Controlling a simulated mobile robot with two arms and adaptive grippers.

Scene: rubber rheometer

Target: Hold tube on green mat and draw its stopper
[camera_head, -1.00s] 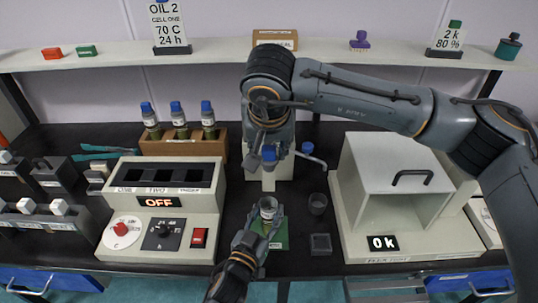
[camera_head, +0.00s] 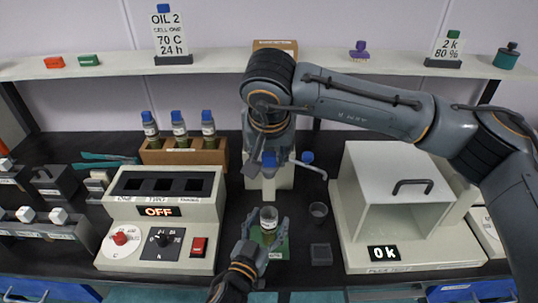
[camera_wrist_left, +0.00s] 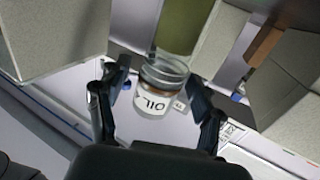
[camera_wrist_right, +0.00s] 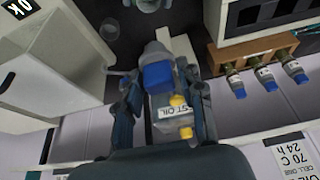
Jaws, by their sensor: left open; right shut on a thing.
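The glass tube (camera_head: 268,218) stands upright on the green mat (camera_head: 280,250) with no stopper on it. In the left wrist view the tube (camera_wrist_left: 160,85), with its OIL label, sits between my left fingers. My left gripper (camera_head: 265,228) is open around the tube, with a gap on each side. The blue stopper (camera_head: 269,160) is well above the tube, in my right gripper (camera_head: 262,158). In the right wrist view the stopper (camera_wrist_right: 155,76) is between the shut fingers.
A wooden rack (camera_head: 185,155) holds several blue-capped tubes at the back left. The heater unit reading OFF (camera_head: 160,211) is left of the mat.

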